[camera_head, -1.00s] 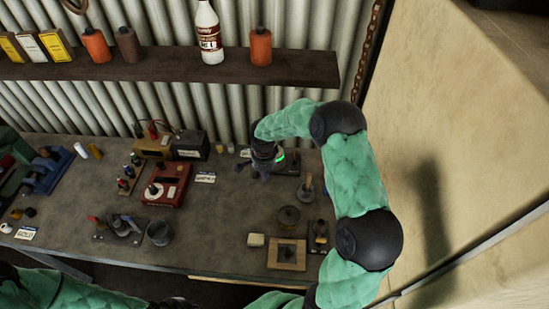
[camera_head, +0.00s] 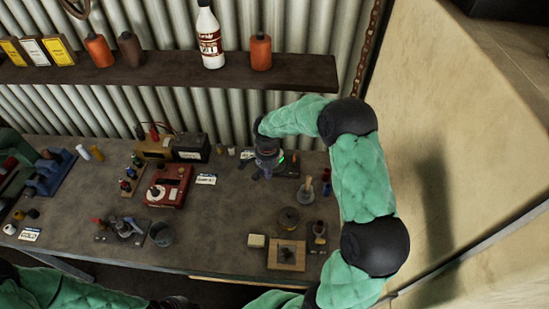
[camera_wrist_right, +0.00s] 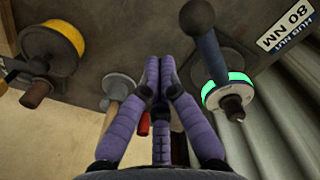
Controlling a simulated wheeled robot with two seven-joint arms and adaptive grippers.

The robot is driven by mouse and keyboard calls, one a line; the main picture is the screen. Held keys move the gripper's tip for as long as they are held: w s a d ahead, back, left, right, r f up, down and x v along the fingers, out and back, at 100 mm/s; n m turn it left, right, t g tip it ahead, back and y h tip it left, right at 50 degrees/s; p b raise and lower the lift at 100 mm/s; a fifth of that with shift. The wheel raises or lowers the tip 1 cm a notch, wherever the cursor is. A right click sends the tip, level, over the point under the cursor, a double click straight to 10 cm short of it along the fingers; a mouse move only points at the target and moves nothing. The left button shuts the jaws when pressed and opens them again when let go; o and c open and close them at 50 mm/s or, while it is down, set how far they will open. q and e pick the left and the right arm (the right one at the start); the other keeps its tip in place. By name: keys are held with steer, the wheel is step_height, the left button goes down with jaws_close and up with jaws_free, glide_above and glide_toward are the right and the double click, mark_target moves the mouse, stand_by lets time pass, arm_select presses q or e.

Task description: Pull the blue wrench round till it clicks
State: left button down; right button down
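In the right wrist view, a dark blue-grey bar with a ball end (camera_wrist_right: 205,45), which looks like the wrench, runs to a hub with a glowing green ring (camera_wrist_right: 228,90). A plate reading "HUB NUT 80 NM" (camera_wrist_right: 287,27) lies beside it. My right gripper (camera_wrist_right: 160,68) has its purple fingertips together with nothing seen between them, left of the bar and apart from it. In the head view my right gripper (camera_head: 264,170) is at the back of the bench, beside the green glow (camera_head: 281,158); it hides most of the wrench. My left arm shows only at the bottom edge; its gripper is unclear.
A pale-handled tool (camera_head: 308,187) stands right of the gripper, with a round dark piece (camera_head: 289,216) and a wooden block (camera_head: 286,255) nearer the front. A red box (camera_head: 168,186) sits left. The corrugated wall and shelf (camera_head: 170,74) are behind. Bare bench lies left of centre.

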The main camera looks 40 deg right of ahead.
step_height(320, 180, up, 5)
steer(key=shift+p, duration=1.15)
